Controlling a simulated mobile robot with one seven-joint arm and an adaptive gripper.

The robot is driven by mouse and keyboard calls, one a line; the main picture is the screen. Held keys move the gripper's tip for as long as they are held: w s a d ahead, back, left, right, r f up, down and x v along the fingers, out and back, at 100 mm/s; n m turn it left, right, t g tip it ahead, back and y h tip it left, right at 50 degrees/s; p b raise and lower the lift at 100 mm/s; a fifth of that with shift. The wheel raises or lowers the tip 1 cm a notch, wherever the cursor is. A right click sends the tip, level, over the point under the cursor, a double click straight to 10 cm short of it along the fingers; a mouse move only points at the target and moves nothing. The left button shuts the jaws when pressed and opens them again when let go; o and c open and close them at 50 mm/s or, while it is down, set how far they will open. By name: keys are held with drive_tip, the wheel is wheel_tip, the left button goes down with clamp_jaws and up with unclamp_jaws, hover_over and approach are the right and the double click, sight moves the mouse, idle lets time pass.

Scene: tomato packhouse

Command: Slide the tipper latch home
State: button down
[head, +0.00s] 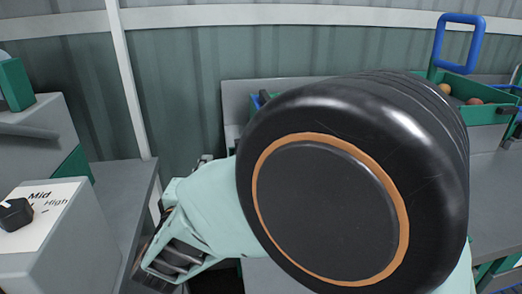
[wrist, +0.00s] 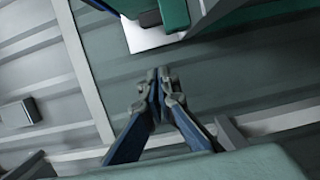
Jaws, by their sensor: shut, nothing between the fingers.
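In the wrist view my gripper (wrist: 162,76) is shut, its two blue fingers meeting at grey tips with nothing between them. The tips are in front of a ribbed green-grey wall. Just beyond them at the top is a green part (wrist: 174,14) beside a white plate (wrist: 146,38); I cannot tell whether these belong to the tipper. I cannot make out the latch in either view. In the head view my own arm covers the middle, including most of a grey upright panel (head: 238,92) behind it, and the fingertips are not clear there.
A grey box with a black dial (head: 15,214) marked Mid and High stands at the left. A green crate (head: 489,115) holding a few round fruits sits on the right bench, near a blue loop handle (head: 440,40). A grey bench top (head: 122,190) lies left of my arm.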

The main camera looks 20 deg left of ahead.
drive_tip(key=w+d+b, duration=0.2)
drive_tip(key=w, duration=0.5)
drive_tip(key=shift+w+b, duration=0.3)
drive_tip(key=shift+w+d+r+p, duration=0.1)
drive_tip(key=shift+w+d+p, duration=0.35)
drive_tip(key=shift+d+p, duration=0.4)
drive_tip(key=shift+w+d, duration=0.1)
